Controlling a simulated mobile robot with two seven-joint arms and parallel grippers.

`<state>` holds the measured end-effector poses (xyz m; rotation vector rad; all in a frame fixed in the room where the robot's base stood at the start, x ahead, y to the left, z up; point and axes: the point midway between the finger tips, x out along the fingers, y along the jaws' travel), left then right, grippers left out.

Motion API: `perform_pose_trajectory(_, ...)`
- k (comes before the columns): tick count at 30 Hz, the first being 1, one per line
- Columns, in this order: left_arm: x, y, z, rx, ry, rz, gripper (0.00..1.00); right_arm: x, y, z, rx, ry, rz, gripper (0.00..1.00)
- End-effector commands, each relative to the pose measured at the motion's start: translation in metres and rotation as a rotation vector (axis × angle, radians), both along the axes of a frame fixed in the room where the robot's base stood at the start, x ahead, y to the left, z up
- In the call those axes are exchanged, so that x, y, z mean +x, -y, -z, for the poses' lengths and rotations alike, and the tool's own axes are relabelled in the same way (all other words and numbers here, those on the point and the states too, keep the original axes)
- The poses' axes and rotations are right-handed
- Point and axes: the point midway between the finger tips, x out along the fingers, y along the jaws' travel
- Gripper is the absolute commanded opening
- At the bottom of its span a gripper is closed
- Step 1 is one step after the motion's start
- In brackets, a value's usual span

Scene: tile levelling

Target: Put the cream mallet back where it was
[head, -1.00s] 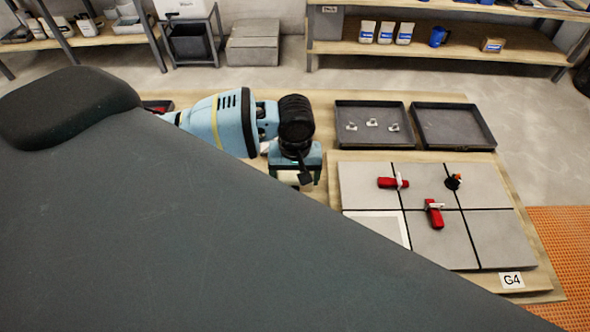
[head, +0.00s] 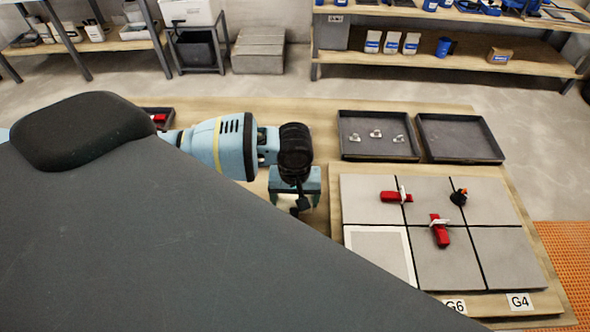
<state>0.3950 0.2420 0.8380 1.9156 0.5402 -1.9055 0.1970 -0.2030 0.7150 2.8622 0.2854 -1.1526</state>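I cannot make out the cream mallet in the head view. My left gripper (head: 300,207) points down over the wooden board (head: 262,104), left of the grey tiles. Its fingers are small and partly hidden, so I cannot tell whether it is open or what it holds. My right gripper is not in view. A large dark grey surface in the foreground covers the lower left and hides much of the board.
Grey tiles (head: 500,255) carry red clamp-like tools (head: 440,232) and a small black-and-orange item (head: 459,197). Labels G6 (head: 455,306) and G4 (head: 519,301) lie in front.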

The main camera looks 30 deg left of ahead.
Motion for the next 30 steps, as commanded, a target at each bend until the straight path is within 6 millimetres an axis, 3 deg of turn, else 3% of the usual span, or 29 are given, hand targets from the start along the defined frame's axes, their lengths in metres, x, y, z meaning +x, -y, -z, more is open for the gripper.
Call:
perform_pose_trajectory(26, 0.001, 0.001, 0.011, -0.002, 0.001, 0.0, 0.44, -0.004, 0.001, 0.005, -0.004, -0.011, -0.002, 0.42)
perform_pose_trajectory(27, 0.001, 0.001, 0.011, -0.001, 0.002, 0.0, 0.83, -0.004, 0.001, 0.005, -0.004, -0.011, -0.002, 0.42)
perform_pose_trajectory(30, 0.001, 0.0, 0.011, -0.001, 0.002, 0.0, 0.96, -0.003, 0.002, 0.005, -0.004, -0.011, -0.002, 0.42)
